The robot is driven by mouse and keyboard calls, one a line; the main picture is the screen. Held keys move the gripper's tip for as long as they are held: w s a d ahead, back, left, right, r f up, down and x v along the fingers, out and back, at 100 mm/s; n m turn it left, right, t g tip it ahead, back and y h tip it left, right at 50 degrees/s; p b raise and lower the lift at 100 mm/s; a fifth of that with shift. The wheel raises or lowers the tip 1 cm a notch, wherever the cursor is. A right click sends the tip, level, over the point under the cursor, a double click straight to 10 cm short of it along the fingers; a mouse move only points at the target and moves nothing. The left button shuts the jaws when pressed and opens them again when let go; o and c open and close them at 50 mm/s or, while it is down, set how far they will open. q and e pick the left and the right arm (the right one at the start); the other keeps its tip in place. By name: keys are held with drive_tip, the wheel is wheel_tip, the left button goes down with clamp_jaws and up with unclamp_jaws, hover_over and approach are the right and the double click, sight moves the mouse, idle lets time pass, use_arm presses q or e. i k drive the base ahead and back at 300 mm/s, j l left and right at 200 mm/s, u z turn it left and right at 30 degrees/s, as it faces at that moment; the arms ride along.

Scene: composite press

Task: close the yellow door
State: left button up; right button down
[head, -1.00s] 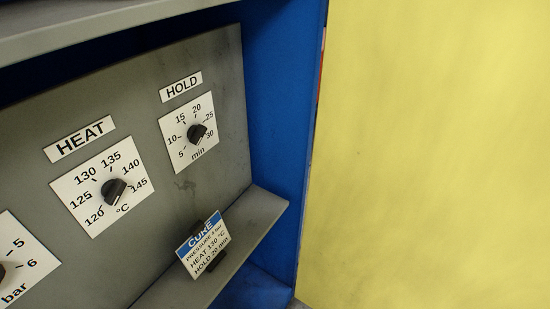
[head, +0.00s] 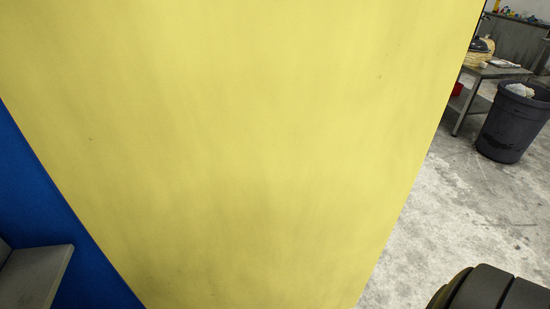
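The yellow door (head: 265,150) fills most of the head view as a large flat panel. It stands open, swung out from the blue press frame (head: 40,220) at the left. Its right edge stands free, with the floor showing beyond it. No handle shows on the visible face, and its top and bottom edges are out of view. Neither of my grippers is in view, and nothing is seen touching the door.
A grey ledge (head: 35,277) of the press shows at the lower left. Beyond the door's right edge are bare concrete floor (head: 430,215), a dark bin (head: 512,125) and a grey table (head: 490,72) at the upper right.

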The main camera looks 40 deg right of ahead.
sight(218, 154)
drive_tip(key=l+z, duration=0.2)
drive_tip(key=l, duration=0.2)
drive_tip(key=l+z, duration=0.2)
drive_tip(key=l, duration=0.2)
drive_tip(key=i+l+z, duration=0.2)
drive_tip(key=l, duration=0.2)
drive_tip(key=l+z, duration=0.15)
drive_tip(key=l, duration=0.3)
drive_tip(key=i+l+z, duration=0.2)
drive_tip(key=l, duration=0.15)
drive_tip(key=l+z, duration=0.2)
drive_tip(key=l, duration=0.2)
drive_tip(key=i+l+z, duration=0.2)
drive_tip(key=i+l+u, duration=0.55)
drive_tip(key=l, duration=0.2)
drive_tip(key=i+l+u, duration=0.1)
drive_tip(key=u, duration=0.4)
drive_tip(key=i+l+u, duration=0.2)
drive_tip(key=u, duration=0.25)
drive_tip(key=i+l+u, duration=0.1)
drive_tip(key=u, duration=0.4)
drive_tip(key=l+u, duration=0.35)
drive_tip(key=u, duration=0.15)
drive_tip(key=l+u, duration=0.3)
drive_tip(key=u, duration=0.2)
drive_tip(key=l+u, duration=0.3)
drive_tip(key=u, duration=0.15)
drive_tip(key=l+u, duration=0.25)
drive_tip(key=u, duration=0.25)
